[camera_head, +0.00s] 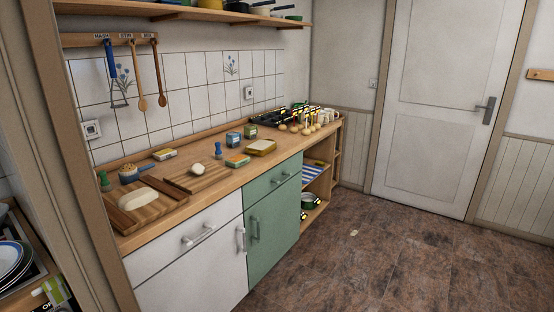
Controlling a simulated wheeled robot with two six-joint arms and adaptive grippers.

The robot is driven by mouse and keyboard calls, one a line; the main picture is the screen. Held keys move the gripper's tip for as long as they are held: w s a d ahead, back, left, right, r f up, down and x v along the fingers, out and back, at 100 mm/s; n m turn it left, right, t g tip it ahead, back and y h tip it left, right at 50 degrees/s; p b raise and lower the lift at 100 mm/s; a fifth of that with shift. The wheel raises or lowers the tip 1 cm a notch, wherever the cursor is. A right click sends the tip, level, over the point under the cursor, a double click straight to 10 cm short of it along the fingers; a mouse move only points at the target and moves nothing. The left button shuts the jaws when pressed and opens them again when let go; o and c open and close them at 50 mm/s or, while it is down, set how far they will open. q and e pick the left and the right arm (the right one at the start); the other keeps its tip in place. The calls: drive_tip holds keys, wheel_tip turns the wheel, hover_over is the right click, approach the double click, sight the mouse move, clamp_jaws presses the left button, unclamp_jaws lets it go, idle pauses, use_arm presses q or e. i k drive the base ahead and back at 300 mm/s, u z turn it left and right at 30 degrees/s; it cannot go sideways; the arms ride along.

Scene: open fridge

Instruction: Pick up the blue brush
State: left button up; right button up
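A blue brush (129,177) appears to lie on the wooden countertop at the left, near the tiled wall. It has a round blue head with tan bristles facing up, and its short handle points right. It lies behind a striped cutting board (172,204) and looks apart from it. Neither of my grippers is in view.
A pale loaf-like thing (138,198) lies on the cutting board. Another board (200,178) is nearby. Utensils (141,89) hang above. Open floor (370,265) lies right.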

sight(219, 155)
drive_tip(key=u, duration=0.15)
drive_tip(key=i, duration=2.3)
drive_tip(key=u, duration=0.2)
